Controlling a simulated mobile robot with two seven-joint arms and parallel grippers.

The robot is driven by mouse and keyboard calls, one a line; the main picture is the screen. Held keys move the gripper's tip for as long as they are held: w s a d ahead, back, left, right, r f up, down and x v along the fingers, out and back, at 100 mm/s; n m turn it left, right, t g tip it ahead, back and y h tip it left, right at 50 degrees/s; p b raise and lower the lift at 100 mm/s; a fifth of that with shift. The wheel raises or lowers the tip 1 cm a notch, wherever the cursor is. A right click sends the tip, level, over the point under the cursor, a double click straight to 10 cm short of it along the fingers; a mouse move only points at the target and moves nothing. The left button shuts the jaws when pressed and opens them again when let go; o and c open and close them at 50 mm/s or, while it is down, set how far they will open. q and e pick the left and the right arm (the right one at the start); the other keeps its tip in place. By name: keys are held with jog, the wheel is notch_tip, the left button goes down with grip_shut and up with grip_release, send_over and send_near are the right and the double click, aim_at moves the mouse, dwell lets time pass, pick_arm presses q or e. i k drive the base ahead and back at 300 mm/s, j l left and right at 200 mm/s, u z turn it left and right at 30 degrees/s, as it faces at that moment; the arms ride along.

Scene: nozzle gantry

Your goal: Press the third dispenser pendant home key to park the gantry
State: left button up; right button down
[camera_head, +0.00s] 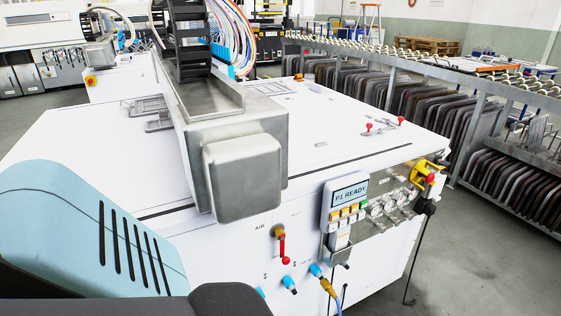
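The dispenser pendant (347,203) hangs on the front face of the white machine, right of centre in the head view. It is a small white box with a lit screen (350,193) reading "P1 READY". Below the screen are rows of small yellow keys (345,212) with a green key (364,204) at the right. The key labels are too small to read, so I cannot tell which one is home. No other pendant is clear to me. Neither of my grippers is in view. Light blue and dark parts fill the lower left.
The white machine cabinet (330,120) fills the middle, with a grey metal housing (243,178) jutting toward me left of the pendant. Gauges (388,203), a red-handled air valve (282,243) and blue hose fittings (290,284) surround the pendant. Grey floor (480,270) is clear at right.

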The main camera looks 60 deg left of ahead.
aim_at(363, 205)
jog(key=j+u, duration=0.1)
jog(key=u, duration=0.8)
jog(key=l+u, duration=0.65)
jog(key=k+l, duration=0.05)
jog(key=l, duration=0.05)
